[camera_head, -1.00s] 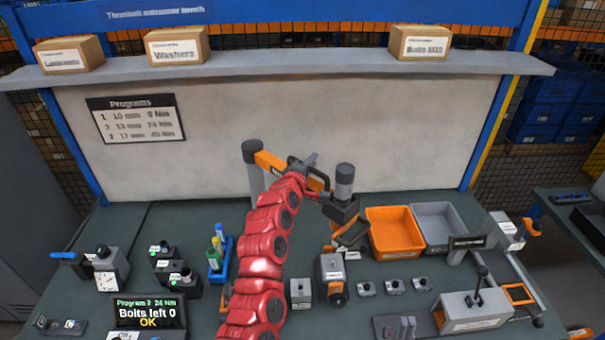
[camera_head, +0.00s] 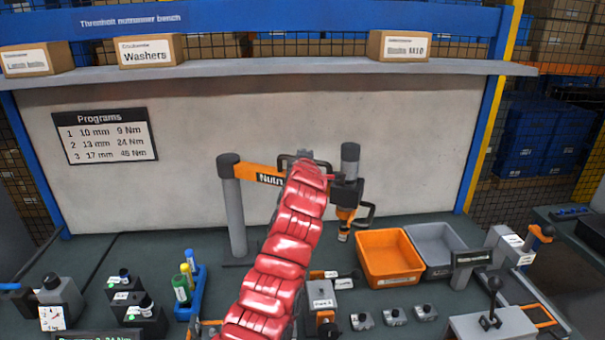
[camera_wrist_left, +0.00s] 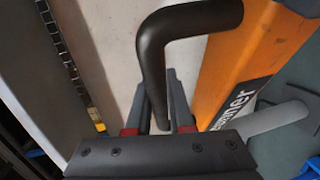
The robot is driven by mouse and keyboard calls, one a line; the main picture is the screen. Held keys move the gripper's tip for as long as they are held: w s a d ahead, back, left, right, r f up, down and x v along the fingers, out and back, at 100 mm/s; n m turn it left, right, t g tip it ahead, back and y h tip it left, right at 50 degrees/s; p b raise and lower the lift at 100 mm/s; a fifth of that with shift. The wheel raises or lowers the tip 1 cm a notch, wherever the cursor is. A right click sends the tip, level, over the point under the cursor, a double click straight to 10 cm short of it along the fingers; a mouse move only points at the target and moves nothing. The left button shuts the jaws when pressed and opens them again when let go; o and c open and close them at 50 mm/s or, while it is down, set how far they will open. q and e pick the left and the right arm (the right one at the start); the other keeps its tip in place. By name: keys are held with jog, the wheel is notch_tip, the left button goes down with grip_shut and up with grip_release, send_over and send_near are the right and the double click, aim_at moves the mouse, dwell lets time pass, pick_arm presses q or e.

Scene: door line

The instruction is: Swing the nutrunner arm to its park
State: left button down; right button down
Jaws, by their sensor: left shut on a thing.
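The nutrunner arm (camera_head: 262,173) is an orange beam reaching right from a grey post (camera_head: 236,210) in front of the back panel. The dark and orange nutrunner (camera_head: 347,195) hangs upright at its right end, behind and left of the orange bin. In the left wrist view the orange beam (camera_wrist_left: 245,60) runs beside a dark bent handle (camera_wrist_left: 153,50). My left gripper (camera_wrist_left: 158,115) is shut on this handle. In the head view my red left arm mostly hides the gripper and part of the beam. My right gripper is not in view. I cannot make out a marked park.
An orange bin (camera_head: 388,276) and a grey bin (camera_head: 431,262) stand right of the nutrunner. A blue holder with bottles (camera_head: 194,297) stands left of my arm. Small blocks (camera_head: 393,316) and a fixture sit near the front.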

pick_arm(q)
jog(key=shift+w, duration=0.15)
dwell(0.4)
jog(key=c, duration=0.8)
grip_release()
jog(key=shift+a, duration=0.1)
jog(key=shift+s+b, duration=0.5)
jog(key=shift+s, duration=0.35)
jog(key=s+r+b, duration=0.3)
jog(key=s, duration=1.2)
jog(key=shift+s+a+b, duration=0.15)
jog(key=shift+s+b, duration=0.05)
jog(key=shift+b, duration=0.15)
